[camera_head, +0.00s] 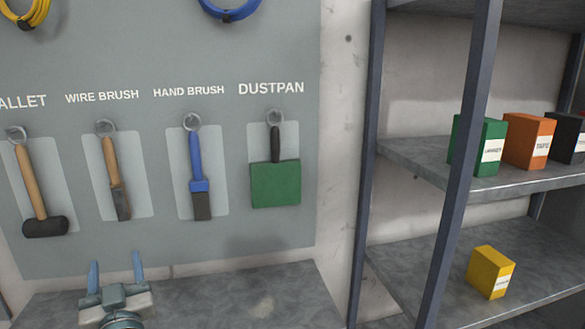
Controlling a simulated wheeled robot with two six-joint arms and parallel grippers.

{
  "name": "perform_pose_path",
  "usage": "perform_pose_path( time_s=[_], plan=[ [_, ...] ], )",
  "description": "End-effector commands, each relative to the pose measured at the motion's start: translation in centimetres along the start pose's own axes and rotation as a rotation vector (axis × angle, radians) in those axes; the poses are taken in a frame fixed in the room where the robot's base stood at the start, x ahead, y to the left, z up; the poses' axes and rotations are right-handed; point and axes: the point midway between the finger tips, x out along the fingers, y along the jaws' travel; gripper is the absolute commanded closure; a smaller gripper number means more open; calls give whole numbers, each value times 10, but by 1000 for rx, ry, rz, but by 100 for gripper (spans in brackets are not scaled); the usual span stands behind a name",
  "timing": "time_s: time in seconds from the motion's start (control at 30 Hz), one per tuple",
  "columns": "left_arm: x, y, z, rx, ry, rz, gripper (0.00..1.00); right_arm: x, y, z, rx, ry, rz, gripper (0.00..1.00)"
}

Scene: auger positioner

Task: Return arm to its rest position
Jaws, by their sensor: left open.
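My left gripper (115,273) shows at the lower left, in front of the grey bench top and below the tool board. Its two blue fingers point up and stand apart, with nothing between them. It is clear of the hanging tools in the picture. Only the gripper and a bit of the wrist show; the rest of the arm is out of the frame. My right gripper is not in view.
A grey tool board (225,240) holds a mallet (33,185), wire brush (115,172), hand brush (199,178) and dustpan (275,183) on hooks. The bench top (262,300) is bare. A metal shelf (400,158) with several boxes stands at right; a yellow box (489,271) is lower.

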Motion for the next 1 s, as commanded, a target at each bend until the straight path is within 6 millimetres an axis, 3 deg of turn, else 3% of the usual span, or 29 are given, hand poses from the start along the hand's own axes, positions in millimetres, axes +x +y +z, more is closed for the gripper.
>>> perform_pose_path(
  time_s=[0.27,0.47,0.57,0.73,1.0],
  plan=[
    [-29,-11,59,39,-217,20,44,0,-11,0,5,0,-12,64],
    [-71,-23,117,91,-455,61,44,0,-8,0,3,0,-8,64],
    [-106,-31,151,131,-617,101,44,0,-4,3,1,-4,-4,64],
    [-192,-48,208,223,-957,218,44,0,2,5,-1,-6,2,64],
    [-304,-71,241,329,-1330,408,44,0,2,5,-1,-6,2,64]
  ],
)
